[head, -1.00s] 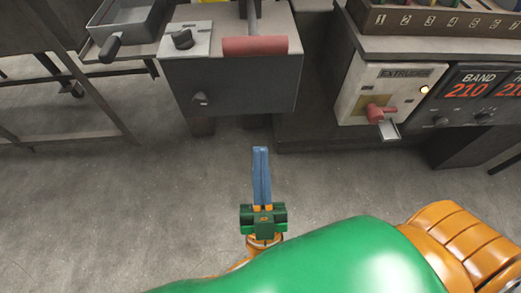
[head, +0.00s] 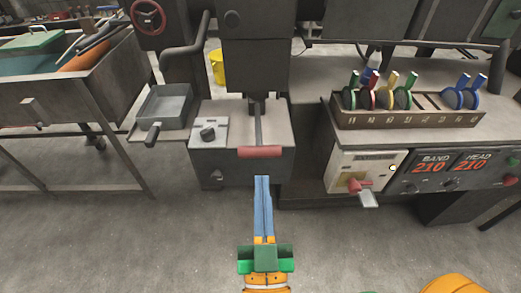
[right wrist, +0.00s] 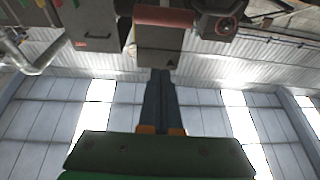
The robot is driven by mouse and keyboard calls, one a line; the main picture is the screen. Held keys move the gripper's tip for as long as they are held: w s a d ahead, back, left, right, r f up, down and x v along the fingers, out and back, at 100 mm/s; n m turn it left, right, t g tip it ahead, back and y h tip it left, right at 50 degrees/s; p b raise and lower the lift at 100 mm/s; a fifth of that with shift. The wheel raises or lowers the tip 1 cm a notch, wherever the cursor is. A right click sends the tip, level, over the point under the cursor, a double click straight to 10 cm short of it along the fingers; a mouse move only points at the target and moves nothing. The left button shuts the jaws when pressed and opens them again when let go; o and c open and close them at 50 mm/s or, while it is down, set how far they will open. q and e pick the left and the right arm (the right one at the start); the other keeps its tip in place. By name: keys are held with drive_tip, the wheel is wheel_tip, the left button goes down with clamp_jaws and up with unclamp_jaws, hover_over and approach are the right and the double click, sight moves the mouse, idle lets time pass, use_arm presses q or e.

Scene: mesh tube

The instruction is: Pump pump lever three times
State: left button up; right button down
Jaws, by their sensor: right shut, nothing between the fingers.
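A lever with a red crossbar grip (head: 260,152), which I take for the pump lever, stands out over the front edge of a grey machine block (head: 275,172). The red grip also shows at the top of the right wrist view (right wrist: 163,16). My right gripper (head: 262,178) has long blue fingers pressed together, with nothing between them. In the head view its tips are just below the red grip and appear apart from it; the exact depth gap is hard to tell. The gripper also shows in the right wrist view (right wrist: 160,72). My left gripper is out of view.
Left of the lever are a black knob (head: 208,133) and a grey tray (head: 166,103) with a handle. An extruder panel (head: 345,172) with a red lever (head: 357,185) and a rack (head: 410,118) of coloured discs stand at right. The floor in front is clear.

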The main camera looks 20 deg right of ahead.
wheel_tip(320, 180, up, 4)
drive_tip(key=p, duration=0.3)
hover_over(261, 155)
drive_tip(key=f, duration=0.1)
drive_tip(key=f+b, duration=0.1)
drive_tip(key=s+f+b, duration=0.1)
drive_tip(key=f, duration=0.1)
drive_tip(key=shift+s+a, duration=0.1)
drive_tip(key=shift+a, duration=0.15)
use_arm(q)
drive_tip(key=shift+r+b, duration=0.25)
drive_tip(key=shift+b, duration=0.05)
use_arm(e)
drive_tip(key=shift+f, duration=0.35)
